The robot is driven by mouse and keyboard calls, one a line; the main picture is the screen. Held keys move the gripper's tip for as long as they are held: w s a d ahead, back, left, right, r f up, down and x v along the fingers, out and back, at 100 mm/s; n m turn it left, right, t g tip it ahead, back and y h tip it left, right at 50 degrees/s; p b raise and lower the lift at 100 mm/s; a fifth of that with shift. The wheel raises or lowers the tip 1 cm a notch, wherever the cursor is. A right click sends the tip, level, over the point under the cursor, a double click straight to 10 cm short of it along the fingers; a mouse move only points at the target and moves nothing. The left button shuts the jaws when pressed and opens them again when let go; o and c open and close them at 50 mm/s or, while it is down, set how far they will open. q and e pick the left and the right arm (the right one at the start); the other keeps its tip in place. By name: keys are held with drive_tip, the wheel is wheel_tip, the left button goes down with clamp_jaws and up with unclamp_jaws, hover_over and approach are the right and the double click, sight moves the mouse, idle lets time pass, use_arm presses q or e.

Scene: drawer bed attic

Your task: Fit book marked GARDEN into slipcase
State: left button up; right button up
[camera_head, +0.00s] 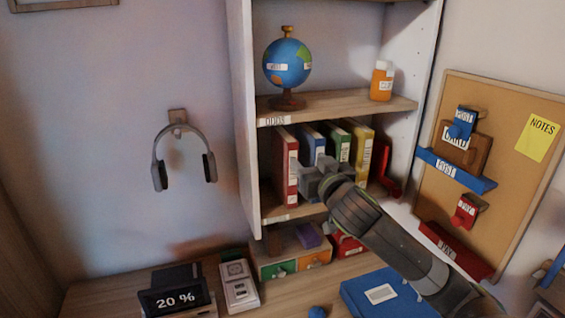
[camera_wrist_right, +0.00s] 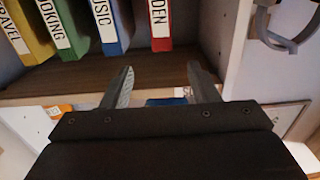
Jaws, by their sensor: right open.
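The red book marked GARDEN (camera_head: 285,170) stands upright at the left end of a row of books on the middle shelf. In the right wrist view the red book (camera_wrist_right: 160,22) shows only the letters "DEN" on its spine, with the rest cut off. My right gripper (camera_head: 318,180) is in front of the row, just right of the red book in the head view. In the right wrist view it (camera_wrist_right: 160,75) is open, with nothing between its fingers. I cannot identify a slipcase for certain; a blue box-like thing with a white label (camera_head: 385,294) lies on the desk.
Blue, green and yellow books stand right of the red one, then a red bookend-like piece (camera_head: 380,162). The upper shelf (camera_head: 340,105) holds a globe (camera_head: 287,63) and an orange bottle (camera_head: 381,82). Headphones (camera_head: 183,158) hang left.

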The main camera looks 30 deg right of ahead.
sight(294, 146)
drive_tip(key=p+x, duration=0.1)
drive_tip(key=x, duration=0.4)
drive_tip(key=p+x, duration=0.1)
drive_tip(key=x, duration=0.3)
drive_tip(key=shift+w+d, duration=0.1)
drive_tip(key=shift+w, duration=0.05)
drive_tip(key=shift+w+f+p, duration=0.15)
drive_tip(key=shift+w+p, duration=0.2)
drive_tip(key=shift+w, duration=0.1)
drive_tip(key=shift+w+d+p, duration=0.2)
drive_tip(key=shift+w+p, duration=0.2)
drive_tip(key=shift+w, duration=0.05)
drive_tip(key=p+x, duration=0.1)
drive_tip(key=x, duration=0.2)
drive_tip(key=shift+a+p, duration=0.15)
drive_tip(key=shift+p, duration=0.15)
drive_tip(key=shift+w+f, duration=0.1)
drive_tip(key=shift+w, duration=0.5)
use_arm(q)
drive_tip(key=r, duration=0.2)
drive_tip(key=s+r, duration=0.1)
drive_tip(key=r, duration=0.2)
drive_tip(key=shift+a+r, duration=0.1)
drive_tip(key=shift+r, duration=0.25)
